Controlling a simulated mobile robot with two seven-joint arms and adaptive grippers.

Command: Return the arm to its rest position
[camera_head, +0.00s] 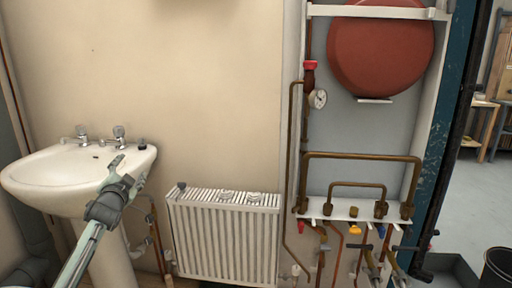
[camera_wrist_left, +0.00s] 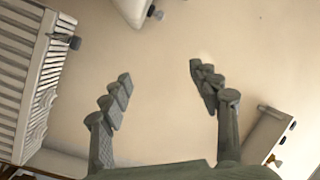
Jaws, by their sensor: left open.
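My left gripper (camera_head: 124,178) is raised in front of the white sink (camera_head: 40,178) in the head view. It overlaps the right part of the basin in the picture; I cannot tell how far apart they are. In the left wrist view the two fingers of the left gripper (camera_wrist_left: 160,95) are spread wide with nothing between them, and the beige wall shows behind. My right gripper is not in view.
A white radiator (camera_head: 222,235) stands right of the sink. Copper pipes (camera_head: 360,157), a red round tank (camera_head: 380,45) and a pressure gauge (camera_head: 318,98) are on the right panel. A dark bin (camera_head: 497,268) is at the lower right. The wall above the radiator is bare.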

